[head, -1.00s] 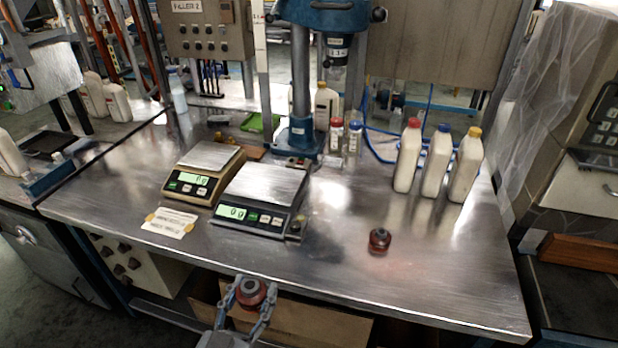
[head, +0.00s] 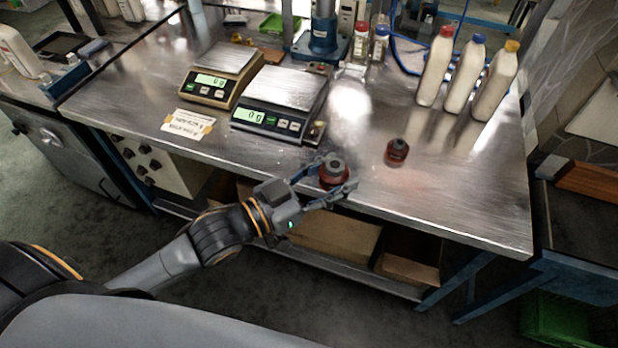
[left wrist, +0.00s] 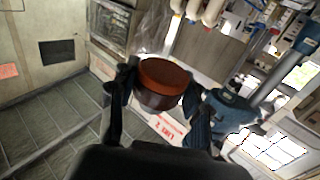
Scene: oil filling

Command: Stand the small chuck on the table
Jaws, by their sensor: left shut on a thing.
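My left gripper (head: 336,174) is shut on a dark red chuck (head: 334,168) with a grey top, one finger on each side of it. The held chuck appears at the table's front edge; its height relative to the tabletop is hard to tell. It also shows between the fingers in the left wrist view (left wrist: 162,84), with its orange-brown face toward the camera. A second red chuck (head: 397,152) with a dark top stands upright on the metal table (head: 455,190), to the right of the gripper. I cannot tell for sure which chuck is the smaller. My right gripper is out of view.
Two scales (head: 222,76) (head: 280,103) stand left of and behind the held chuck. Several bottles, one with a blue cap (head: 464,78), stand at the back right. A paper label (head: 188,124) lies front left. The front right tabletop is clear.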

